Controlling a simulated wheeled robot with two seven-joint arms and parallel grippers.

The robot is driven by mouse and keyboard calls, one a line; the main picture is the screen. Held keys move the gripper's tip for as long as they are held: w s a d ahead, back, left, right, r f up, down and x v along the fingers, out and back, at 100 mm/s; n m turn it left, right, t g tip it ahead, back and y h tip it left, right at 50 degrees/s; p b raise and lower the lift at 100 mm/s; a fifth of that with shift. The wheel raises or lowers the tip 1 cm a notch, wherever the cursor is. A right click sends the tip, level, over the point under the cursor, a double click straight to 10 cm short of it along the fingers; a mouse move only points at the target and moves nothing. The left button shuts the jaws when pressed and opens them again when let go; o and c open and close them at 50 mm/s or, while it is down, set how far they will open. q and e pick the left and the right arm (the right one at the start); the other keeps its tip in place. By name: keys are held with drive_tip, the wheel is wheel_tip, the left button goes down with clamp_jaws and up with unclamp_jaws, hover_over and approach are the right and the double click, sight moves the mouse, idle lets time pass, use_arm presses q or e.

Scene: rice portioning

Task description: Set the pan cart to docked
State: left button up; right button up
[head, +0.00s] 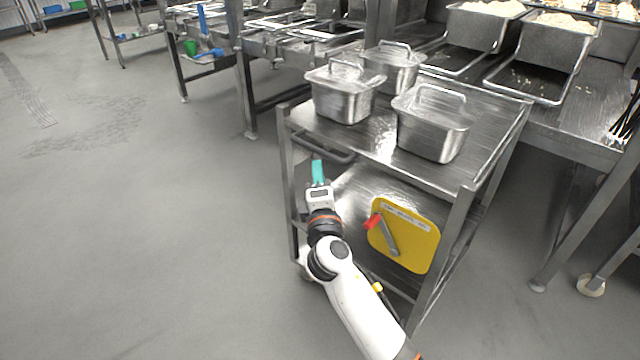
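The pan cart (462,178) is a steel two-level trolley at centre right, with three lidded steel pans on its top. A dark bar handle (335,157) runs along its left end, below the top. My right gripper (318,172), with teal fingers, is at this handle, its tips just under or against the bar. Whether the fingers are closed on it cannot be told. A yellow panel (418,240) with a red-tipped grey lever (386,234) is on the cart's near side. My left gripper is not in view.
A steel counter (580,118) with rice pans and empty trays stands behind and right of the cart, close to it. Another steel table (270,45) stands at the back. The grey floor on the left is clear.

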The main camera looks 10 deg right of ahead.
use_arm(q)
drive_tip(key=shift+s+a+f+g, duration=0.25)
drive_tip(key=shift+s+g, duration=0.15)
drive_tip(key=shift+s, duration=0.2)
use_arm(e)
drive_tip(key=shift+s+a+f, duration=0.1)
drive_tip(key=shift+s, duration=0.7)
drive_tip(key=shift+s+a+f, duration=0.1)
drive_tip(key=shift+s, duration=0.65)
drive_tip(key=shift+f, duration=0.1)
